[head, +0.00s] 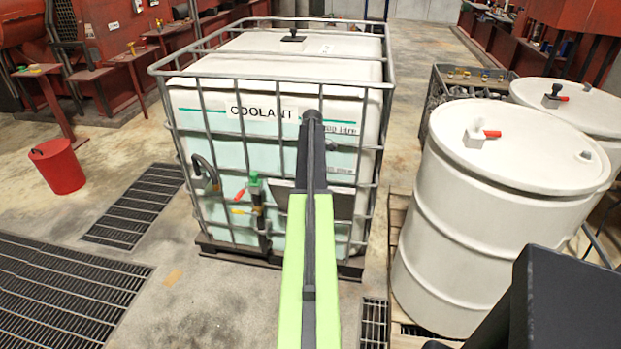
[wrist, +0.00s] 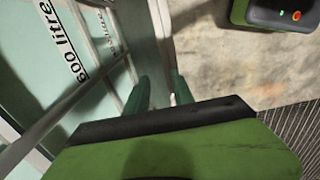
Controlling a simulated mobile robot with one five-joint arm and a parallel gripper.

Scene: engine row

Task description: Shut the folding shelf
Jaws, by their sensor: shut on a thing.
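The folding shelf (head: 342,204) is a dark grey panel on the front of the caged coolant tank (head: 225,150). My light green arm crosses in front of it and hides its middle, so its exact tilt is hard to tell. My gripper is hidden behind the arm in the head view. In the wrist view my gripper (wrist: 160,93) shows two dark green fingertips close beside the tank cage, past a black-edged green body. The fingers are shut on the shelf, but the spot where they hold it is mostly hidden.
White drums (head: 470,220) stand on a pallet close at right. A red bucket (head: 57,166) stands at left. Floor grates (head: 65,290) lie at front left, with open concrete around them. A dark crate (head: 455,85) stands behind the drums.

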